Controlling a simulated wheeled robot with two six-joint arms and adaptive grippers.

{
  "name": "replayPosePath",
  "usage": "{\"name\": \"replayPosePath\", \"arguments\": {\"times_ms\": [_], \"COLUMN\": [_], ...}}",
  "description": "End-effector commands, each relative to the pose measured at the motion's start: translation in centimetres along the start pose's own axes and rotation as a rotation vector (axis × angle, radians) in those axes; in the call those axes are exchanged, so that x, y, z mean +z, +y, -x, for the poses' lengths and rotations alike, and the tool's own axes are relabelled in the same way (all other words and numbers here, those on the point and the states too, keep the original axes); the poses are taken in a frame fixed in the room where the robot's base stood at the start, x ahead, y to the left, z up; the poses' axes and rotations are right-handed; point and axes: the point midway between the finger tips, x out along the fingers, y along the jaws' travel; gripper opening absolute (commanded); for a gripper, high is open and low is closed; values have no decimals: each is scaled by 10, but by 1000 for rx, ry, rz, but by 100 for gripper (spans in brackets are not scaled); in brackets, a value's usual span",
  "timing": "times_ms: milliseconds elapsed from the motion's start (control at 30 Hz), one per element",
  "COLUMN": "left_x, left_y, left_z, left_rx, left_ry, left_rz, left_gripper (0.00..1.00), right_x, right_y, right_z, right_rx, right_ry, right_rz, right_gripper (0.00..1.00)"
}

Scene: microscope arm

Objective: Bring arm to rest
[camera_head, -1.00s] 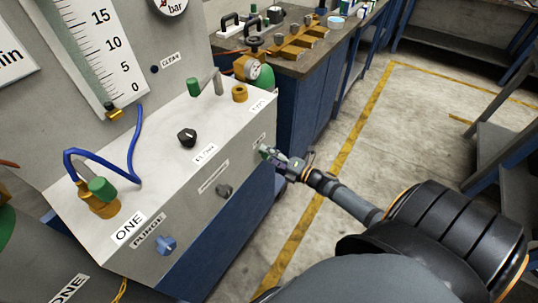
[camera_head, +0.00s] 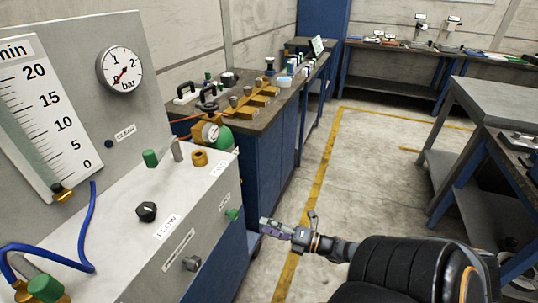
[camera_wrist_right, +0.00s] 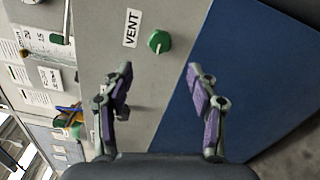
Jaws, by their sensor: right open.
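My right gripper (camera_head: 280,231) is at the right of the grey panel box (camera_head: 120,235), off its front face, with its arm coming in from the lower right. In the right wrist view the gripper (camera_wrist_right: 160,95) has its two purple-padded fingers apart, with nothing between them. A green knob (camera_wrist_right: 159,41) beside the VENT label lies beyond the fingertips; it also shows in the head view (camera_head: 232,214), up and left of the gripper and apart from it. My left gripper is not in view. No microscope arm can be made out.
A black FLOW knob (camera_head: 147,212) and a green-capped valve (camera_head: 150,158) are on the box top. A grey knob (camera_head: 192,263) is on its front. A bench (camera_head: 262,125) with brass fittings stands behind. Floor (camera_head: 360,180) is clear towards the right-hand table (camera_head: 490,100).

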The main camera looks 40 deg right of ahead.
Motion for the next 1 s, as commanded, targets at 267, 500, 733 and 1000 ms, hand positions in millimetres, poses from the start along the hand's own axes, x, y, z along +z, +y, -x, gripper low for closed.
{"name": "replayPosePath", "arguments": {"times_ms": [267,500,733,1000], "left_x": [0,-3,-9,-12], "left_y": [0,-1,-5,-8], "left_z": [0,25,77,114], "left_rx": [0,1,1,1], "left_ry": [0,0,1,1], "left_rz": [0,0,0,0], "left_gripper": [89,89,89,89], "right_x": [0,23,-24,-204], "right_y": [0,-52,-202,-259], "right_z": [0,23,130,223], "right_rx": [-1,-184,-636,-990], "right_ry": [0,-144,-658,-1198], "right_rz": [0,-201,-912,-1496], "right_gripper": [59,59,59,59]}}
